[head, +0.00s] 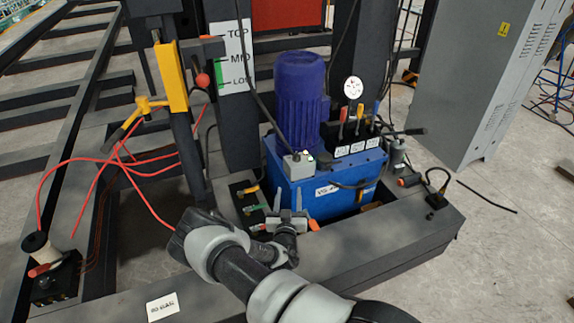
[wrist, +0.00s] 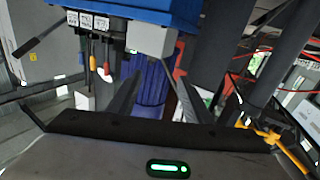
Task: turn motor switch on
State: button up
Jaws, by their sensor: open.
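A blue hydraulic unit (head: 330,188) with a purple-blue motor (head: 299,95) stands on the dark frame. A small light-grey switch box (head: 298,166) is on its near left corner, with a small green spot on it. The box appears at the top middle of the wrist view (wrist: 153,38), which looks upside down, with the motor (wrist: 150,82) below it. My gripper (head: 288,198) is in front of the unit, below the box in the head view. Its two fingers are apart with nothing between them (wrist: 158,98). No contact with the box shows.
Levers with coloured handles (head: 358,116) and a round gauge (head: 353,87) stand right of the motor. A yellow post (head: 170,78) and loose red cables (head: 90,165) are on the left. A grey cabinet (head: 485,75) stands at the right. Open floor lies at lower right.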

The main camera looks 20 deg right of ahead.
jog(key=d+r, duration=0.1)
jog(key=b, duration=0.5)
send_near(296, 159)
jog(key=x, duration=0.9)
jog(key=c, duration=1.1)
jog(key=shift+o, duration=0.2)
